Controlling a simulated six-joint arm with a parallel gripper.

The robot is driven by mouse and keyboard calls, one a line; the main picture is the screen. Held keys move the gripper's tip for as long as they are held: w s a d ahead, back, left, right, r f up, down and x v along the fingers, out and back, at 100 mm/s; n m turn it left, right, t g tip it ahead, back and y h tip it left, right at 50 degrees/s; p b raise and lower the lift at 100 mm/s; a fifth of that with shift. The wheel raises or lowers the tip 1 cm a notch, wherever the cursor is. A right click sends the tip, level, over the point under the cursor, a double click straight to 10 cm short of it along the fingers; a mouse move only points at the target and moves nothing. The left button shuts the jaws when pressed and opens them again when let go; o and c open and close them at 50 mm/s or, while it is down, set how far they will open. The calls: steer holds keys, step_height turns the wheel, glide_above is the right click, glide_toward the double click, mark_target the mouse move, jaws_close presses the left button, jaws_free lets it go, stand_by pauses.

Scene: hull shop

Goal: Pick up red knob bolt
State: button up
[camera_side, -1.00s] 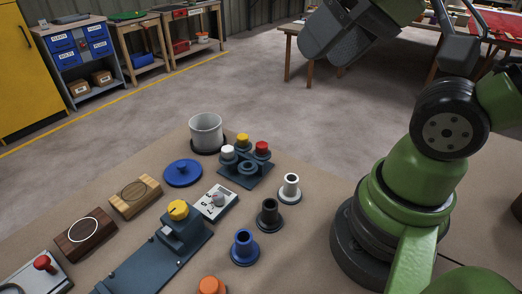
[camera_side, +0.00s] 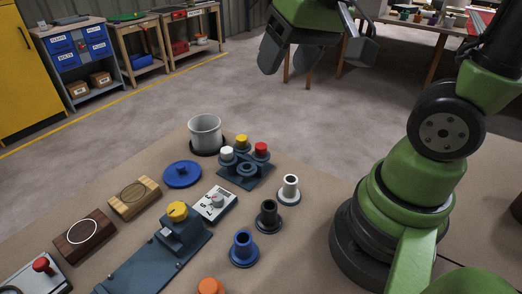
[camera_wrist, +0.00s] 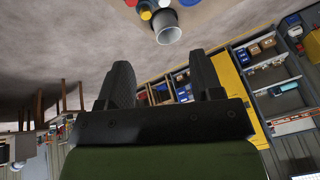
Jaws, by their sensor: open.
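The red knob bolt (camera_side: 261,148) stands upright in a dark blue-grey rack (camera_side: 262,178), at the right of a yellow (camera_side: 242,140) and a white knob (camera_side: 227,153). Its shaft is hidden in the rack. My gripper (camera_side: 316,52) is high above and beyond the table, at the top of the side view, with its fingers spread and empty. In the wrist view my gripper (camera_wrist: 163,80) also shows apart fingers. A small red patch (camera_wrist: 131,2) shows at that view's top edge, too cut off to identify surely.
White (camera_side: 290,188), black (camera_side: 269,216) and blue (camera_side: 244,248) flanged posts stand in front. A red button (camera_side: 42,264) sits on a box at left.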

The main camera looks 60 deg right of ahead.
mark_target(261, 145)
steer(key=shift+w+d+f+g+h, duration=0.15)
steer(key=shift+w+d+f+g, duration=0.9)
steer(key=shift+f, duration=2.7)
steer(key=shift+w+d+f+g+h, duration=0.15)
steer(key=shift+w+d+f, duration=0.5)
steer(key=shift+w+f, duration=2.05)
steer(key=shift+w+d+f+g+h, duration=0.25)
steer(key=shift+d+f+g, duration=0.45)
steer(key=shift+f, duration=4.05)
steer(key=shift+d, duration=0.15)
steer(key=c, duration=1)
